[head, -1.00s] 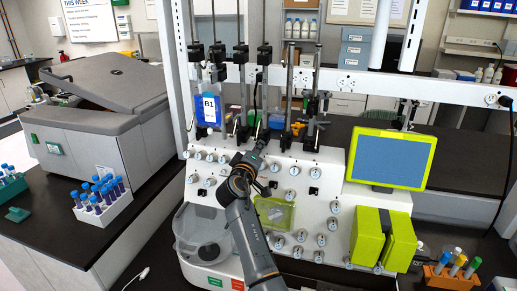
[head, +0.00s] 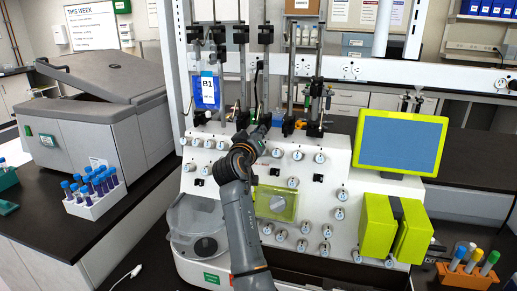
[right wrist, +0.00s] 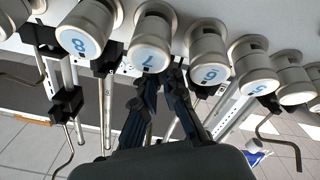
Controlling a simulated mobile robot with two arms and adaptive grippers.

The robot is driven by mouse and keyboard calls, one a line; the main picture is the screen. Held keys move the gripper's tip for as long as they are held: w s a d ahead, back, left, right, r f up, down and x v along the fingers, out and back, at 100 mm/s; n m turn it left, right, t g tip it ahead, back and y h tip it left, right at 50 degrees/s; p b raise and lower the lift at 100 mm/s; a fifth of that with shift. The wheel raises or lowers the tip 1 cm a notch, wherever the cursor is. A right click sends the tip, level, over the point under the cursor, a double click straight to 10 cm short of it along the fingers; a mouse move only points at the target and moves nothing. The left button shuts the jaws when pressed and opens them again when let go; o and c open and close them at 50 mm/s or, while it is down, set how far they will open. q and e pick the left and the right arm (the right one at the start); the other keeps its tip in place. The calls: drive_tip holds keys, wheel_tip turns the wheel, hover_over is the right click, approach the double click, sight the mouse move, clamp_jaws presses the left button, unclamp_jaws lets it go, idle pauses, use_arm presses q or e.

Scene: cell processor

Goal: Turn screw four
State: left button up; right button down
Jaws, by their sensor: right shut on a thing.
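The cell processor's white panel (head: 315,188) carries rows of round silver knobs with blue-edged faces. In the right wrist view four knobs read upside down: eight (right wrist: 82,32), seven (right wrist: 151,48), six (right wrist: 208,62) and five (right wrist: 254,75). More knobs at the right show no readable number, so I cannot pick out screw four. My right gripper (head: 262,128) is at the panel's top knob row, mostly hidden by its own arm. In the wrist view its dark fingers (right wrist: 163,88) overlap the gap between seven and six. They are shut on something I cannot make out. My left gripper is not in view.
A lime-framed screen (head: 400,142) and lime pump covers (head: 395,228) stand at the right. Vertical rods with black clamps and a blue B1 bag (head: 207,91) rise behind the knobs. Tube racks stand left (head: 97,203) and right (head: 452,276).

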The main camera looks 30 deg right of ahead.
drive_tip(key=m+b, duration=0.1)
drive_tip(key=b, duration=0.1)
drive_tip(key=m+b, duration=0.2)
drive_tip(key=shift+f+m, duration=0.25)
drive_tip(key=shift+m, duration=0.05)
drive_tip(key=shift+r+m+b, duration=0.2)
drive_tip(key=shift+m+b, duration=1.2)
drive_tip(key=shift+b, duration=0.25)
drive_tip(key=c, duration=1.8)
unclamp_jaws()
drive_tip(key=shift+o, duration=0.4)
drive_tip(key=shift+w+d, duration=0.1)
drive_tip(key=shift+d, duration=0.05)
wheel_tip(320, 180, up, 10)
drive_tip(key=shift+f, duration=0.1)
